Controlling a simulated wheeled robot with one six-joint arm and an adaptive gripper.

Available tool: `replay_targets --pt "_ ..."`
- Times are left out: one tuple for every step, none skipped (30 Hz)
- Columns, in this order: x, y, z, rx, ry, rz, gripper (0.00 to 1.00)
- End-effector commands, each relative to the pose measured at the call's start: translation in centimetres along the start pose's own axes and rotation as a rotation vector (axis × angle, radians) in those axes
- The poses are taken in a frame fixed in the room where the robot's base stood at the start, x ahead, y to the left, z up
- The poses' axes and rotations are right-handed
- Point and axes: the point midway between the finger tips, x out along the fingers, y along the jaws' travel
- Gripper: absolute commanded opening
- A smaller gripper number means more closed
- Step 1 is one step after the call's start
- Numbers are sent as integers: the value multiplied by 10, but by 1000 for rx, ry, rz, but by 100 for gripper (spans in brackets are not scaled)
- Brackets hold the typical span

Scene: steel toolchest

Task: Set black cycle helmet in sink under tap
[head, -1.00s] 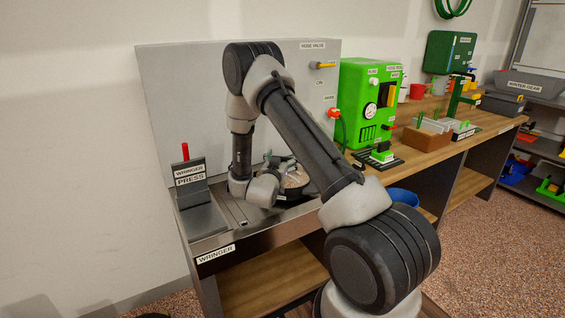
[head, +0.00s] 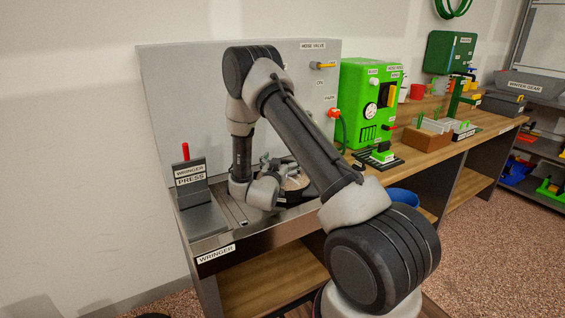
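A dark, rounded thing with a pale inside (head: 292,183) shows at the sink area of the steel counter, partly behind my arm. It may be the black cycle helmet, but it is small and partly covered. My gripper (head: 272,168) is beside it, just past my wrist, and looks close to its left edge. My wrist and forearm cover most of it, so I cannot tell whether the fingers are open or shut on the thing. The tap and most of the sink are not clearly visible behind my arm.
The wringer press (head: 194,195) with its red handle stands left of my wrist. A grey back panel (head: 190,100) rises behind the counter. A green machine (head: 368,100) stands to the right, with a blue bucket (head: 402,196) below the bench edge.

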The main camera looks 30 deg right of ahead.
Motion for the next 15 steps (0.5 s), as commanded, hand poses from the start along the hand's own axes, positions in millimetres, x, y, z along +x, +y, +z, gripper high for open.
replay_targets --pt "-5 -1 0 -1 -1 -2 100" --pt "-10 -1 1 -1 -2 -2 100" --pt "-16 -1 1 -1 -2 -3 100" --pt "-21 -1 0 -1 -2 -3 100" --pt "-27 -1 0 -2 -1 -3 100" --pt "-35 -2 0 -2 -1 -3 100" --pt "-40 -1 0 -1 -2 -3 100" --pt "-46 -1 0 -1 -2 -4 100" --pt "-52 -1 0 -1 -1 -3 100" --pt "-57 -1 0 -1 0 -3 100" --pt "-61 -1 0 -1 -1 -3 100" --pt "-66 -1 0 -1 -1 -3 100" --pt "-68 -1 0 0 -1 -2 100" --pt "-70 -1 -1 3 -3 -2 100" --pt "-72 -2 -2 8 -9 -5 100"
